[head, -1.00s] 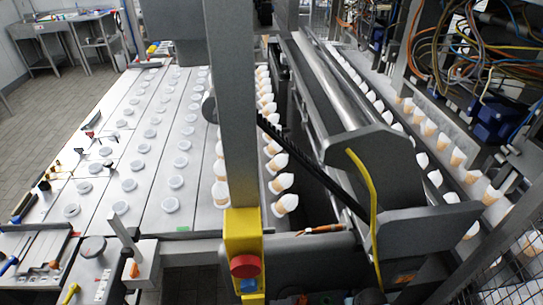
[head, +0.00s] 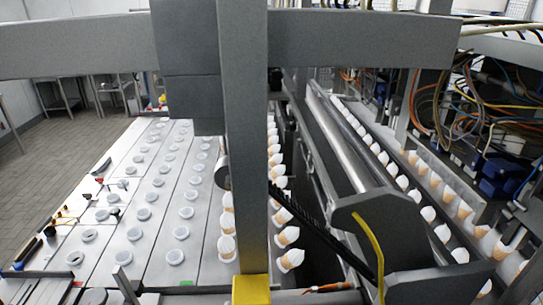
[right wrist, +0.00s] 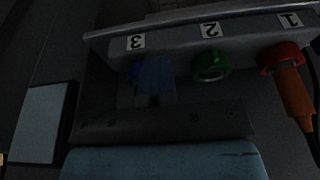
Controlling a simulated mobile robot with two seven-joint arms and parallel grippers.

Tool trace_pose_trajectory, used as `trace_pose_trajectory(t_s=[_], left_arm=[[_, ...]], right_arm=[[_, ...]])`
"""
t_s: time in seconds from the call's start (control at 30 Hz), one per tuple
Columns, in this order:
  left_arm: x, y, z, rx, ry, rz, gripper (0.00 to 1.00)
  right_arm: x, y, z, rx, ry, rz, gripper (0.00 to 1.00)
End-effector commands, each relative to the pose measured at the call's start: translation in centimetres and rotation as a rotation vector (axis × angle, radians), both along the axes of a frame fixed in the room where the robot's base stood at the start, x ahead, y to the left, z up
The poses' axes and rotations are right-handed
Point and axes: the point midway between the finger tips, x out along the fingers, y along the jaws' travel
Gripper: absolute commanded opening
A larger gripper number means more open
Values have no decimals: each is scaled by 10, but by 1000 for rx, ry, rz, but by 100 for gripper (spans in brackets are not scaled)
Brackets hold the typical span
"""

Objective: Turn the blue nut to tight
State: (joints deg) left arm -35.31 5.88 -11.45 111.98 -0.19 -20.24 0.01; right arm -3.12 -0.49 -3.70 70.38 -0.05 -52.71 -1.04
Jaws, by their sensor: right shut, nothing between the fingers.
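In the right wrist view, the blue nut (right wrist: 134,73) is a dark blue shape below the label 3 on a grey panel. It is dim and mostly hidden, so its turn cannot be read. My right gripper (right wrist: 154,78) comes up from the bottom of that view, shut and empty, its fingers in front of or beside the blue nut. Whether they touch it cannot be told. My left gripper is not in view, and neither gripper shows in the head view.
A green nut (right wrist: 211,67) sits below label 2. A red nut (right wrist: 280,57) with an orange plug (right wrist: 295,92) is below label 1. In the head view, a grey upright post (head: 245,150) stands before conveyor lanes (head: 205,235) and rows of cones.

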Motion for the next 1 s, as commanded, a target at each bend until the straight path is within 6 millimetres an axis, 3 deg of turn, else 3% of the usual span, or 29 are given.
trace_pose_trajectory(t_s=[0.03, 0.57, 1.0], left_arm=[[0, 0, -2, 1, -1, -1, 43], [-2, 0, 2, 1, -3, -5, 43], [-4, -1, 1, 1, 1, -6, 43]], right_arm=[[-6, -5, -7, -7, 14, -2, 0], [-15, -6, -6, -12, 17, -6, 0], [-10, -2, 47, -9, 6, -4, 0]])
